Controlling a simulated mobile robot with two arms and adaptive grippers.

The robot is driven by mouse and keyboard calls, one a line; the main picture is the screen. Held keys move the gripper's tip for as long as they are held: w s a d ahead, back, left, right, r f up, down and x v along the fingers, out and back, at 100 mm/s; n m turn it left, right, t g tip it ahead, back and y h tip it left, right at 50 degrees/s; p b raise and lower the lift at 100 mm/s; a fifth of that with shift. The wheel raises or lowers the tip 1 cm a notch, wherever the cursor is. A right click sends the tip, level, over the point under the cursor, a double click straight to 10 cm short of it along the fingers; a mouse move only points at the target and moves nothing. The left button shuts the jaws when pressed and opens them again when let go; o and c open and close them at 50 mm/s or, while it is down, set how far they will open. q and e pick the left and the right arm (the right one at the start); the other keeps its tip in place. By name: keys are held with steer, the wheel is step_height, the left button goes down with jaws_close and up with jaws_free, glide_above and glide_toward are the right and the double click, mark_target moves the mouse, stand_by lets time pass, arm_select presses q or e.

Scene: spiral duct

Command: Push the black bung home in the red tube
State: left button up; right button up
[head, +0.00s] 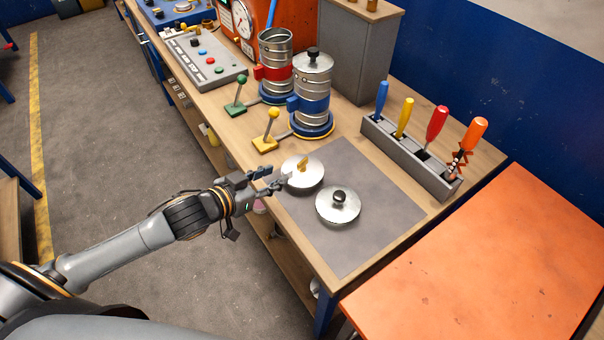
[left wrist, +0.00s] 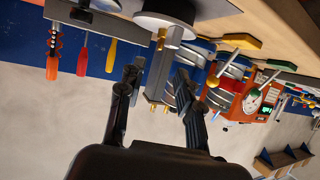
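The red-banded spiral metal tube (head: 275,62) stands upright at the back of the bench, its top open. A silver disc bung with a black knob (head: 338,205) lies on the grey mat. A similar disc with a brass handle (head: 302,174) lies beside it. The blue-banded tube (head: 313,92) has a silver disc with a black knob on its top. My left gripper (head: 270,180) is open and empty, close to the left edge of the brass-handled disc. In the left wrist view its fingers (left wrist: 158,85) are apart, with that disc (left wrist: 165,20) beyond. My right gripper is out of view.
A green-knobbed lever (head: 237,93) and a yellow-knobbed lever (head: 269,128) stand in front of the tubes. A grey rack (head: 405,155) of coloured-handled tools stands at the right. The grey mat (head: 370,185) is clear around the discs. An orange surface (head: 490,275) adjoins the bench.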

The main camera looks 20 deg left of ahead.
mark_target(304, 165)
arm_select(q)
steer(key=p+x, duration=0.2)
steer(key=x, duration=0.9)
steer(key=shift+w+d+f, duration=0.1)
steer(key=shift+w, duration=0.1)
steer(key=shift+w+d+f, duration=0.2)
steer(key=shift+w+f, duration=0.1)
steer(key=shift+w, duration=0.15)
steer(key=shift+s, duration=0.1)
steer(key=shift+c, duration=1.1)
jaws_close()
